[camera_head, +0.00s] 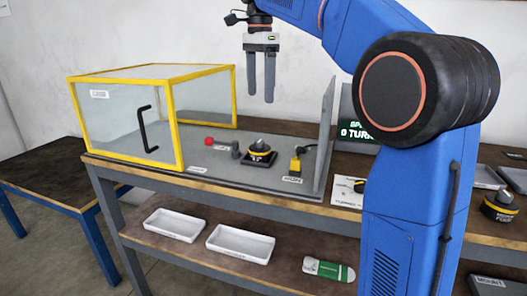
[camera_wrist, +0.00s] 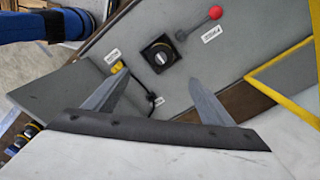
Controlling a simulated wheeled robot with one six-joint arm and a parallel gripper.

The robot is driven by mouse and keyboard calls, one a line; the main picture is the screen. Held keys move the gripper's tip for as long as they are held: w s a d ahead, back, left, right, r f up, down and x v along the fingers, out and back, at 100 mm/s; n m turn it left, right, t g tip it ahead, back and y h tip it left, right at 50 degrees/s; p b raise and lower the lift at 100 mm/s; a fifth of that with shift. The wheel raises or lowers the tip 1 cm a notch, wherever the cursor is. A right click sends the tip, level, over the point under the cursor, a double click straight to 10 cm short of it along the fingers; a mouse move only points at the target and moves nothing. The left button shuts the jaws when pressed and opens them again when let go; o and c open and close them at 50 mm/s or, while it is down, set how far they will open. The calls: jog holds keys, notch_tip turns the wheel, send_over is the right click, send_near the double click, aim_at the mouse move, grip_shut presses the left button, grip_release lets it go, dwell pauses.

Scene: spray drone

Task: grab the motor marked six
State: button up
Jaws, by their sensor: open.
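A motor with a yellow band (camera_head: 260,144) sits on a black square mount on the grey bench panel; it also shows in the wrist view (camera_wrist: 160,57). I cannot read its mark. A dark motor (camera_head: 500,205) at the right edge has a label that seems to read four. Another motor (camera_head: 360,186) is partly hidden behind my arm. Several small motors (camera_wrist: 28,133) show at the left edge of the wrist view, their marks too small to read. I cannot tell which motor is marked six. My gripper (camera_head: 261,98) is open and empty, pointing down above the panel.
A yellow-framed clear case (camera_head: 175,125) stands at the left of the bench. A red-knobbed lever (camera_head: 209,141) and a yellow switch (camera_head: 295,164) flank the mounted motor. An upright panel (camera_head: 325,135) stands to the right. White trays (camera_head: 240,244) lie on the lower shelf.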

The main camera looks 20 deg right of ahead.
aim_at(260, 141)
notch_tip(260, 141, down, 17)
jog(key=shift+w+f, duration=0.1)
jog(key=shift+f, duration=0.05)
dwell(0.7)
jog(key=c, duration=1.6)
